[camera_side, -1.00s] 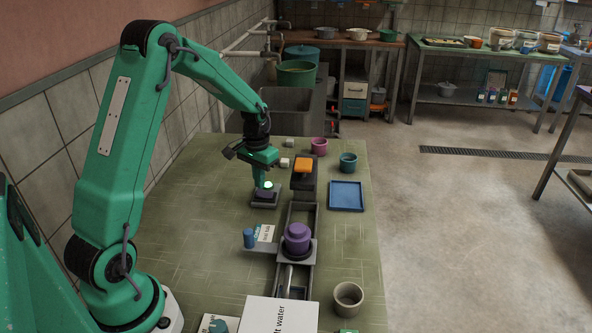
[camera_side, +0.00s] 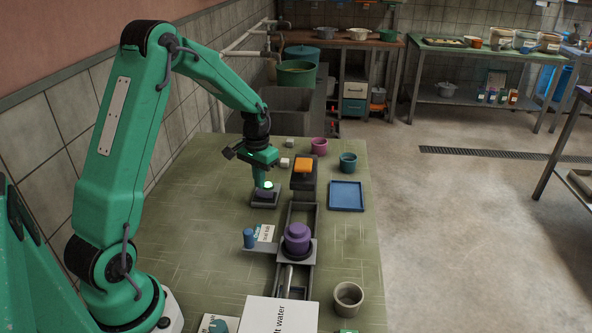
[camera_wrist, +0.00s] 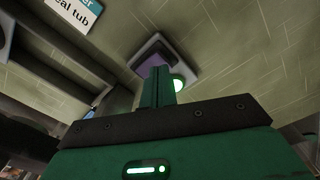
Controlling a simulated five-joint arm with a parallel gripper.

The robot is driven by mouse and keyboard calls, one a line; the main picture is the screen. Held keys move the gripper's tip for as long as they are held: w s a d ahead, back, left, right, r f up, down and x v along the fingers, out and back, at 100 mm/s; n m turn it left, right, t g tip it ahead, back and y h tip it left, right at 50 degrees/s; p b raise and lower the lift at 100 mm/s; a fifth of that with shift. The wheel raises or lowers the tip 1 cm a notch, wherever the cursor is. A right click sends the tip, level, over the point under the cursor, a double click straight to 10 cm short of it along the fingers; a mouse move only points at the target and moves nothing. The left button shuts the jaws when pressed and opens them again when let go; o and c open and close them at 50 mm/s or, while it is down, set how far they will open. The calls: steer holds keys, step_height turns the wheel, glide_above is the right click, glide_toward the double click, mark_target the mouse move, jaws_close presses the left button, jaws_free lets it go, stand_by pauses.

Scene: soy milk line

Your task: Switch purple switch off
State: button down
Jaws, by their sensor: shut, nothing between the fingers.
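The purple switch (camera_side: 265,197) sits in a grey housing on the green table, left of the grey track. A round light on it glows green. In the wrist view the purple switch (camera_wrist: 153,63) shows past my fingertips, with the green light beside it on the right. My gripper (camera_side: 262,184) points down right at the switch, fingers closed together and empty. In the wrist view the shut fingers (camera_wrist: 164,88) overlap the switch's near part. I cannot tell whether the tips touch it, and its tilt is partly hidden.
A purple lidded pot (camera_side: 298,238) stands on the track just right of the switch. A blue cylinder (camera_side: 249,238) and a small label card stand in front of it. Behind are an orange-topped block (camera_side: 303,165), a blue tray (camera_side: 346,196) and cups. Open table lies left of the switch.

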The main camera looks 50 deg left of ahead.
mark_target(261, 193)
steer(key=shift+f, duration=1)
stand_by(1.1)
steer(key=shift+r, duration=0.1)
steer(key=shift+r, duration=3.45)
steer(key=s+d+r+m+t, duration=0.1)
steer(key=s+d+r, duration=0.2)
steer(key=d+r, duration=0.25)
steer(key=s+d+r+t, duration=0.2)
steer(key=s+d+r, duration=0.2)
steer(key=d+r, duration=0.15)
steer(key=s+d+r+m+t, duration=0.2)
steer(key=s+d, duration=0.6)
steer(key=s, duration=0.4)
steer(key=shift+s+r+t, duration=0.25)
steer(key=shift+r+t, duration=0.05)
steer(key=shift+r, duration=0.4)
